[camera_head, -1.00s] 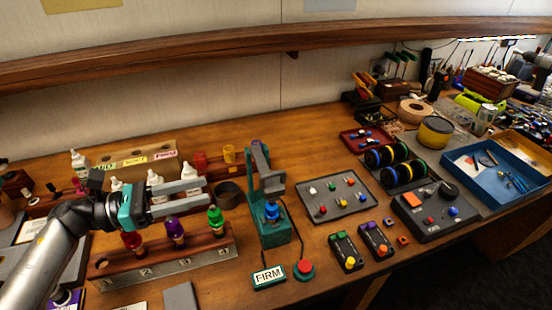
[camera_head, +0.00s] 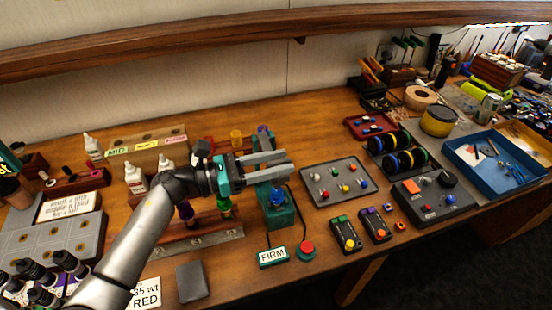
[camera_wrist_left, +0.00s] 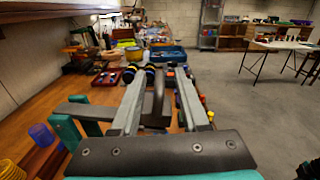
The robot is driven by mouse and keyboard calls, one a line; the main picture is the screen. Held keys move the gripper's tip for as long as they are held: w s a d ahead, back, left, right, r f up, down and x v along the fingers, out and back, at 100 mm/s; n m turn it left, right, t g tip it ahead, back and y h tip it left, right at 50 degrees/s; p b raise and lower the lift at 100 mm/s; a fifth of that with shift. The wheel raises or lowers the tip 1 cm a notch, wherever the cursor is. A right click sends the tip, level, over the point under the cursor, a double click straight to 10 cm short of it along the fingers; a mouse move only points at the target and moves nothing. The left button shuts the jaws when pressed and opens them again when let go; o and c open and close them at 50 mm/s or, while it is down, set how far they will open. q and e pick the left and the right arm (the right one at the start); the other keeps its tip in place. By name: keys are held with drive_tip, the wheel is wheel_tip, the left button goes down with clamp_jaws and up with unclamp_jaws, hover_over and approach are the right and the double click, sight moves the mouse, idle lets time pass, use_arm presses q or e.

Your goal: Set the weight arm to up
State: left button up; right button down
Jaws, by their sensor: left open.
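The teal press-like fixture (camera_head: 280,217) stands on the bench with a blue part (camera_head: 277,196) at its front. Its grey weight arm is mostly hidden behind my left gripper in the head view. My left gripper (camera_head: 289,162) is open, pointing right across the top of the fixture. In the left wrist view, the grey weight arm (camera_wrist_left: 88,112) runs from teal uprights (camera_wrist_left: 66,131) toward the left finger. A dark upright piece (camera_wrist_left: 156,104), seemingly the arm's end, appears between the open fingers (camera_wrist_left: 160,78). Contact cannot be told. My right gripper is out of view.
A FIRM sign (camera_head: 272,257) and red button (camera_head: 305,250) sit in front of the fixture. A grey board with colored knobs (camera_head: 336,199) lies to its right. A bottle rack (camera_head: 195,240) lies under my left arm. A wooden shelf (camera_head: 150,54) crosses above.

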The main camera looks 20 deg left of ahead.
use_arm(q)
drive_tip(key=shift+c, duration=0.3)
clamp_jaws()
idle(1.1)
